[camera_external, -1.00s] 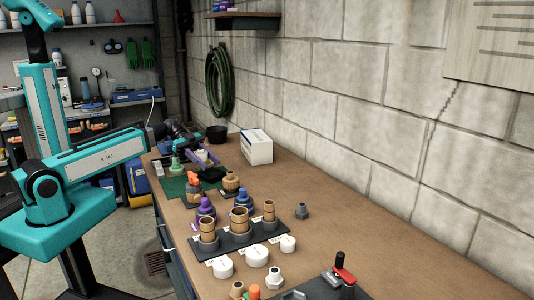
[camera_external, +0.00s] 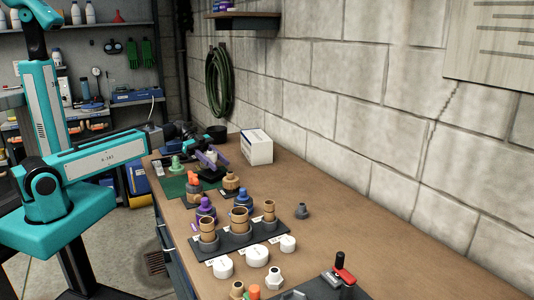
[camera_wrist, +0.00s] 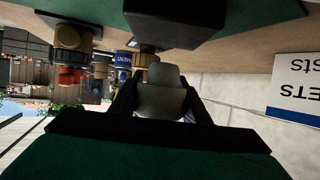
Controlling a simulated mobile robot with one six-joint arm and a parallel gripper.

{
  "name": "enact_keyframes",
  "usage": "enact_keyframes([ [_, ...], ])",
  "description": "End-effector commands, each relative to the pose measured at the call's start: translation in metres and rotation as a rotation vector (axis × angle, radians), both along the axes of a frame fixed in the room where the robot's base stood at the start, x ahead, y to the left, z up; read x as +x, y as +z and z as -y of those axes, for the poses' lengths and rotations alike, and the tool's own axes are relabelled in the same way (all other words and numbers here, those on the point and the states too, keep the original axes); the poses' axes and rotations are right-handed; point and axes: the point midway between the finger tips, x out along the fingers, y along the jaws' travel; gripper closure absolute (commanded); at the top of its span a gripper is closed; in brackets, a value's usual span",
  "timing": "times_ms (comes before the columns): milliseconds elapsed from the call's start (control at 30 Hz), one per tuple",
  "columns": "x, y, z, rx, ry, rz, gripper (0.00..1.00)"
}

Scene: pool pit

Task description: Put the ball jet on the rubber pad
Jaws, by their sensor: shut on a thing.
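The ball jet (camera_wrist: 162,98), a pale grey rounded piece, is between my gripper's two dark fingers (camera_wrist: 160,100) in the wrist view, which looks upside down. In the external view it is a small whitish spot (camera_external: 210,156) at my gripper (camera_external: 214,158), partly hidden by the fingers. My gripper is shut on it. The rubber pad seems to be the black block (camera_external: 211,174) on the green mat, just below the gripper. It also shows as a dark block (camera_wrist: 165,25) in the wrist view, close to the ball jet. I cannot tell whether they touch.
A green fitting (camera_external: 177,164) stands left on the green mat (camera_external: 174,187). Orange-topped (camera_external: 194,184) and tan (camera_external: 231,180) fittings stand nearer. A white box (camera_external: 257,147) stands at the right by the wall. A black rack (camera_external: 240,240) with brass fittings is in front. The right bench is mostly clear.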

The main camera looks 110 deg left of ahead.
Motion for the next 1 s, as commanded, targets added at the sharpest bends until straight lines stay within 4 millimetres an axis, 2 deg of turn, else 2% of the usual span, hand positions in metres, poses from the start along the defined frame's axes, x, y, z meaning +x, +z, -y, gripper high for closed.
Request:
enact_keyframes([
  [300,0.0,-0.024,0.0,-0.001,-0.001,0.0,0.79],
  [900,0.0,-0.031,0.0,0.001,0.0,0.0,0.79],
  [933,0.0,-0.03,0.0,0.001,0.0,0.0,0.54],
  [1000,0.0,-0.03,0.0,0.0,-0.001,0.0,0.43],
])
